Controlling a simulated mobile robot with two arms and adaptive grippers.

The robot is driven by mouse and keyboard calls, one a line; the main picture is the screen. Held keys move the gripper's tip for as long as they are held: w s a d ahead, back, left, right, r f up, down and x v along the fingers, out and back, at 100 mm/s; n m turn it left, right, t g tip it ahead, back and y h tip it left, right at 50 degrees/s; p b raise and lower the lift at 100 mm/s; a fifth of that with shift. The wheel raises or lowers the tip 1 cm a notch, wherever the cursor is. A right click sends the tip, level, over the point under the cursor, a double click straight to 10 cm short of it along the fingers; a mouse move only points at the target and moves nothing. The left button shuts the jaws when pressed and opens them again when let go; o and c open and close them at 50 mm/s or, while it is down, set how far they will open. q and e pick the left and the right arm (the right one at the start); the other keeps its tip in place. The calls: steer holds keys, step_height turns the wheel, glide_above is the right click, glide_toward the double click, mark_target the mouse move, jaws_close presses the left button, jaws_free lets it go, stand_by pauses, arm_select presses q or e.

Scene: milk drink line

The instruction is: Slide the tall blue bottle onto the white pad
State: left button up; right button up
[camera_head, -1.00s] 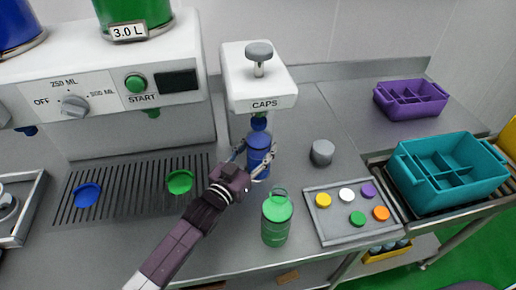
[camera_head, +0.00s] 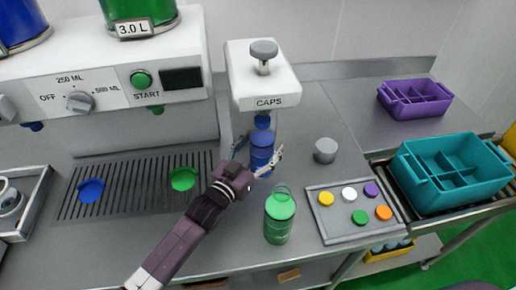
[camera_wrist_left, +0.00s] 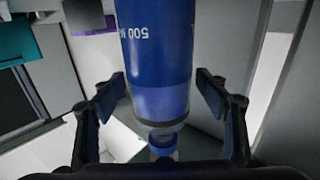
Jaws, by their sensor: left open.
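The tall blue bottle (camera_head: 262,150) stands upright below the front of the white caps dispenser (camera_head: 264,88). In the left wrist view the bottle (camera_wrist_left: 158,50) appears upside down, with its neck toward the bottom. My left gripper (camera_head: 258,158) is open, with one finger on each side of the bottle. In the left wrist view the fingers of the gripper (camera_wrist_left: 160,108) stand apart from its sides. A pale patch shows at the bottle's foot; the white pad is mostly hidden there and I cannot tell how the bottle sits on it. My right gripper is out of view.
A green bottle (camera_head: 279,220) stands close to the right of my left forearm. A grey cylinder (camera_head: 325,150) and a tray (camera_head: 330,232) of coloured caps are farther right. A teal crate (camera_head: 448,200) and a purple crate (camera_head: 388,98) stand at the right.

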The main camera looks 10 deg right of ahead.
arm_select(q)
steer(key=p+v, duration=0.2)
steer(key=v, duration=1.7)
steer(key=shift+p, duration=0.3)
steer(key=shift+d, duration=0.1)
